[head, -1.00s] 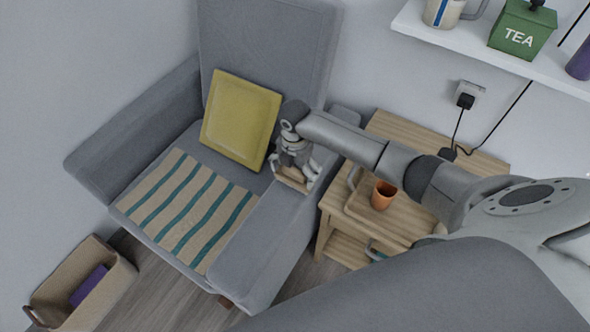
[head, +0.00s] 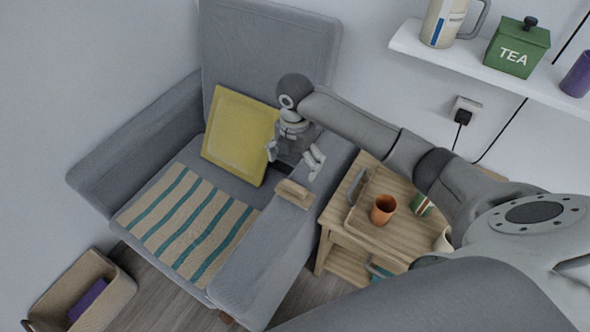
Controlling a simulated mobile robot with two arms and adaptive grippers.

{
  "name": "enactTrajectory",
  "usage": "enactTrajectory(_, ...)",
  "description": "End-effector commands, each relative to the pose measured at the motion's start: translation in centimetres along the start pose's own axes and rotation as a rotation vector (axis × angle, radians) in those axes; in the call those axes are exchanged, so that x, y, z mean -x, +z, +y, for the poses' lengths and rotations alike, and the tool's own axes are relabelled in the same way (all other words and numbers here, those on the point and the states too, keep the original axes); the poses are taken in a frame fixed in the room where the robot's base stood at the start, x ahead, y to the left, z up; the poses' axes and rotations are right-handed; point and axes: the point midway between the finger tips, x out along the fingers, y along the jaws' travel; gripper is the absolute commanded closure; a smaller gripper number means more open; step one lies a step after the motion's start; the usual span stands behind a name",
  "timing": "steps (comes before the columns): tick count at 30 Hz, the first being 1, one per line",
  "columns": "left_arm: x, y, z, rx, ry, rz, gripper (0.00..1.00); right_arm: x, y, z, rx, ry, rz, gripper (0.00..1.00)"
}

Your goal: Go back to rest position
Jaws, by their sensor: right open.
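My right arm reaches in from the right, and its right gripper (head: 293,168) hangs over the armchair's right armrest. Its fingers are spread and empty. A small wooden block-like object (head: 294,193) lies on the armrest just below the fingertips, apart from them as far as I can see. My left gripper does not show.
The grey armchair (head: 285,250) holds a yellow cushion (head: 240,137) and a striped cloth (head: 190,222). A wooden side table (head: 340,262) bears an orange cup (head: 383,209). A white shelf (head: 480,75) holds a green tea box (head: 517,48). A basket (head: 110,300) stands lower left.

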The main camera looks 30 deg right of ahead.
Motion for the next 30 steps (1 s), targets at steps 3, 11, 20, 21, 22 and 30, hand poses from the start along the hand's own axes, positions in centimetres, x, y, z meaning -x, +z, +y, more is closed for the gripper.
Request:
enactTrajectory(3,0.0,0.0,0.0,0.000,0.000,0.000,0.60,0.6,0.0,0.0,0.001,-0.001,0.000,0.07)
enactTrajectory(11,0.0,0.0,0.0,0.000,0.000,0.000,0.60,0.7,0.0,0.0,0.000,-0.001,0.000,0.07)
enactTrajectory(20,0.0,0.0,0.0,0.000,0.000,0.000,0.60,0.5,-0.2,-0.1,-0.005,0.000,0.002,0.07)
enactTrajectory(21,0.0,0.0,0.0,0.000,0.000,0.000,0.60,0.2,-0.6,-0.1,-0.013,0.003,0.003,0.07)
enactTrajectory(22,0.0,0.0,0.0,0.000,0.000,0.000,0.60,0.0,-1.0,-0.2,-0.023,0.006,0.006,0.07)
enactTrajectory(30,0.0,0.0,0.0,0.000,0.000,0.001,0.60,-3.8,-7.9,-1.7,-0.280,0.084,0.054,0.07)
